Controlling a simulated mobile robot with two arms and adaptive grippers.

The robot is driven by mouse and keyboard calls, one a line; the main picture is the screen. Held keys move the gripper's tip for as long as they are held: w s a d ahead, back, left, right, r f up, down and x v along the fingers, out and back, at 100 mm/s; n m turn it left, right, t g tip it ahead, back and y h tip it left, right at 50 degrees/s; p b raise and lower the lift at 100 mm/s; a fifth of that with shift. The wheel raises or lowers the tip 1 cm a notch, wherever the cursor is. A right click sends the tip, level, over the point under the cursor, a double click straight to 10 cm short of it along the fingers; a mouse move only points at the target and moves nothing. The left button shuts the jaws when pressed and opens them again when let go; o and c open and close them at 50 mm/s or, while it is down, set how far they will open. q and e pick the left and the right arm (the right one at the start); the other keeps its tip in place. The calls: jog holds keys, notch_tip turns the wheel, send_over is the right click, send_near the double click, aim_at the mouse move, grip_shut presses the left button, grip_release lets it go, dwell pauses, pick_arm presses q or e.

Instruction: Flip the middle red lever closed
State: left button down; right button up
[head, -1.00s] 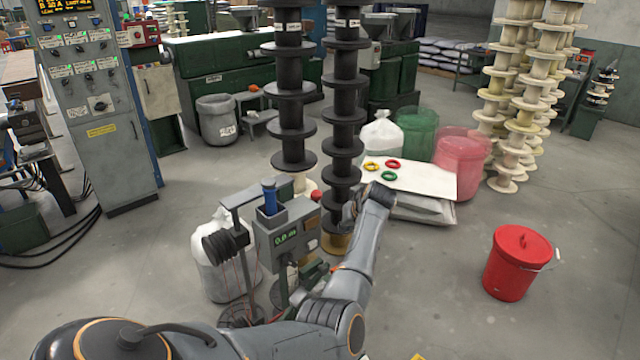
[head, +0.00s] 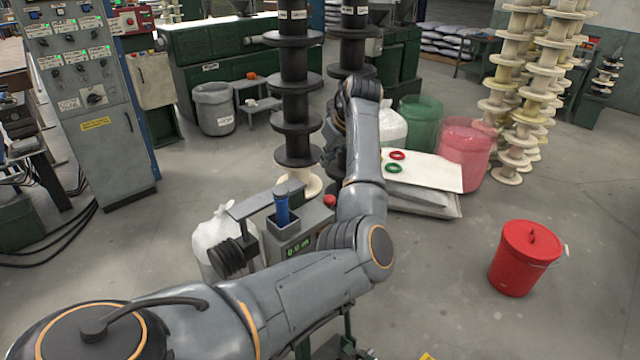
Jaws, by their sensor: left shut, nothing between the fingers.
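A grey bench machine (head: 312,222) with a green number display and a blue handle (head: 282,207) stands in front of me. One red knob-like part (head: 330,201) shows at its right back edge. I cannot tell whether it is the middle red lever, and no row of red levers can be made out. My left arm reaches over the machine from the left and hides its right side and lower parts. My left gripper (head: 331,168) is dark, small and partly hidden by its own wrist. It is shut and empty, a little above and behind the red part. My right gripper is not in view.
Tall black spool stacks (head: 295,90) stand just behind the machine. A white bag (head: 222,238) stands at its left. A white board with colored rings (head: 425,172) lies behind right. A red bucket (head: 528,258) stands on open floor at the right.

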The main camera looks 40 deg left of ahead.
pick_arm(q)
jog(key=s+p+x, duration=0.1)
jog(key=p+x, duration=0.3)
jog(key=x, duration=0.5)
jog(key=d+p, duration=0.1)
jog(key=d, duration=0.1)
jog(key=d+f+p, duration=0.1)
jog(key=d, duration=0.1)
jog(key=shift+f, duration=0.15)
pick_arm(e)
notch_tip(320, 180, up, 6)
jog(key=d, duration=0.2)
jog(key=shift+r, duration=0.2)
pick_arm(q)
jog(key=shift+a, duration=0.1)
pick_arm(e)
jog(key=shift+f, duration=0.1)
